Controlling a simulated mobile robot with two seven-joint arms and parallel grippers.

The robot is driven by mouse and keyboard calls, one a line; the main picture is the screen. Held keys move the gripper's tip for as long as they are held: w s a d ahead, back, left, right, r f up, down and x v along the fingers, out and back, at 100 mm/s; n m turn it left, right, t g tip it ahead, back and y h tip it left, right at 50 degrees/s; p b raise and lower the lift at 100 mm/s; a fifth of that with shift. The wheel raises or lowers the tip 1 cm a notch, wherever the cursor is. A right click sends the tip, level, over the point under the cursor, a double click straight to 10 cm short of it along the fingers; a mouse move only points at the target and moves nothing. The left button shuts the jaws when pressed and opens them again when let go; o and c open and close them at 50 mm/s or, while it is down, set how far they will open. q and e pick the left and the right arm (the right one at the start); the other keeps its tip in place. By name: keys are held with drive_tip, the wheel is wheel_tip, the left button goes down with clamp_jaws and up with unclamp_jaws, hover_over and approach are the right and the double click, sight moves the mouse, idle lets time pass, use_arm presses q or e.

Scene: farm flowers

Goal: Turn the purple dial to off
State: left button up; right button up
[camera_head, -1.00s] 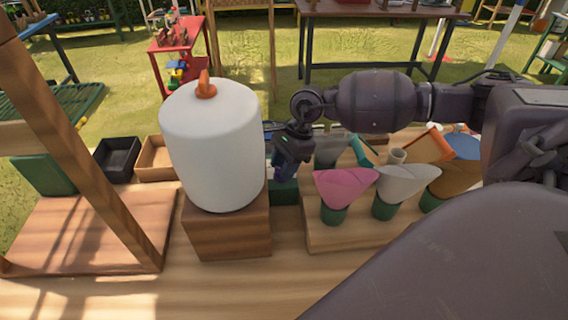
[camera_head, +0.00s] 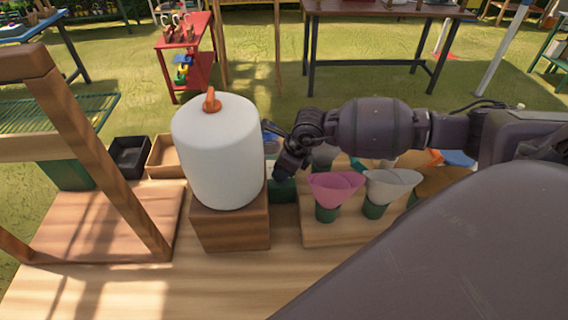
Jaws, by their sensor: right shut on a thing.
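My right gripper (camera_head: 281,174) reaches in from the right and points down and left, just right of the white cylinder (camera_head: 220,150). Its fingertips are at a small dark green box (camera_head: 283,191). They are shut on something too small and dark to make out. I cannot clearly see a purple dial; the gripper and the cylinder may hide it. The cylinder has an orange knob (camera_head: 212,100) on top and stands on a wooden block (camera_head: 231,228). My left gripper is not in view.
A pink flower (camera_head: 336,187) and a white flower (camera_head: 391,184) in green pots stand on a wooden board (camera_head: 345,232) at the right. A black tray (camera_head: 129,157) and a tan tray (camera_head: 165,158) lie left of the cylinder. A wooden post (camera_head: 100,150) rises at left.

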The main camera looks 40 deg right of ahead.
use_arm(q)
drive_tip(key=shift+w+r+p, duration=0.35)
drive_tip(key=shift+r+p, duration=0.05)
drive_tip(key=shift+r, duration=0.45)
use_arm(e)
drive_tip(key=shift+m+h, duration=0.4)
drive_tip(key=shift+m, duration=0.7)
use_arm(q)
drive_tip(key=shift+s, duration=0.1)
use_arm(e)
drive_tip(key=o, duration=0.9)
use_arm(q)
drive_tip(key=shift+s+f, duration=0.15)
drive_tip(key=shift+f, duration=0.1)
